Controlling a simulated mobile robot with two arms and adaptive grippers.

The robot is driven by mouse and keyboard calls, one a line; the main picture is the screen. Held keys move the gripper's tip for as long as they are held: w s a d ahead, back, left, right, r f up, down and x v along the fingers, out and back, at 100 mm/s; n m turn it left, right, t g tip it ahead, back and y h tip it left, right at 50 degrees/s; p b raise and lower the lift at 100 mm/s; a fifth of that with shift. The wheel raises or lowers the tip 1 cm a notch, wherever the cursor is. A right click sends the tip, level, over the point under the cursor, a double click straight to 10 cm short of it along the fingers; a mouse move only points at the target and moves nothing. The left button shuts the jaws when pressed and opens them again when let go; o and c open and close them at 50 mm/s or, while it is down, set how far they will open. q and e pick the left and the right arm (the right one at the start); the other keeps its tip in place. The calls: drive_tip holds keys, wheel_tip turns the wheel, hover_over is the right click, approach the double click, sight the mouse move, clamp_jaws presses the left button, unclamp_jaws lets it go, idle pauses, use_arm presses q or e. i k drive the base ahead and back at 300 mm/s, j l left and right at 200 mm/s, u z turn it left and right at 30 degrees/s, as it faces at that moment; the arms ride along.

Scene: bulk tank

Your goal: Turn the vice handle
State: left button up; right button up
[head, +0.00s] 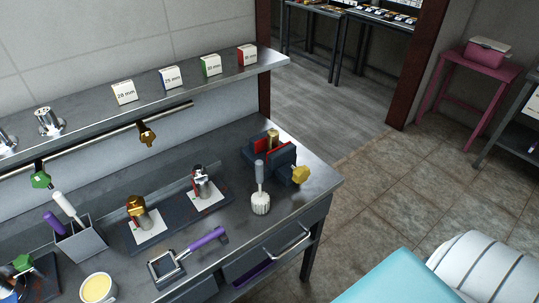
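The vice (258,158) is a dark blue-grey block with red jaw faces, near the right end of the metal workbench (318,190). A brass-coloured cylindrical piece (272,139) stands upright at its jaws; I cannot tell how firmly it is held. The yellow vice handle (301,174), a lobed knob, is on the vice's right side, facing the bench's right edge. Neither of my grippers is in view, and nothing touches the handle.
A white ribbed tool with a grey handle (260,203) stands in front of the vice. A purple-handled square frame tool (207,239) lies left of it. A shelf (190,88) with small boxes runs behind. A teal surface (400,280) fills the lower right.

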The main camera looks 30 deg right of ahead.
sight(301, 174)
drive_tip(key=z, duration=1.3)
